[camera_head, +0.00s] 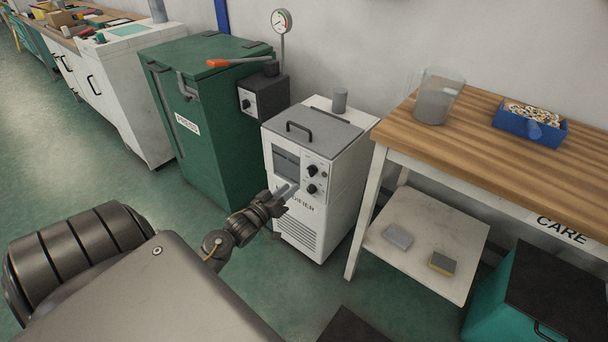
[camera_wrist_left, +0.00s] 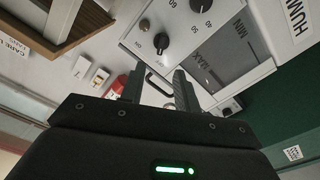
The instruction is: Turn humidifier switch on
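The humidifier (camera_head: 341,170) is a white cabinet with a grey top and black handle. Its front carries a dark level window, two black knobs and a vented lower part. In the left wrist view, upside down, a black knob (camera_wrist_left: 161,42) sits beside a small round switch (camera_wrist_left: 144,24) with "ON" printed nearby. Another knob (camera_wrist_left: 197,5) has a number scale. My left gripper (camera_head: 287,192) is in front of the humidifier panel, below and left of the knobs, and covers part of its name. In the wrist view its fingers (camera_wrist_left: 157,78) are apart and nothing is between them.
A green cabinet (camera_head: 205,130) stands left of the humidifier, with a black box (camera_head: 264,98) and gauge (camera_head: 282,22) beside it. A wooden-topped table (camera_head: 485,135) stands close on the right, holding a clear beaker (camera_head: 438,98) and a blue tray (camera_head: 520,127). Floor in front is open.

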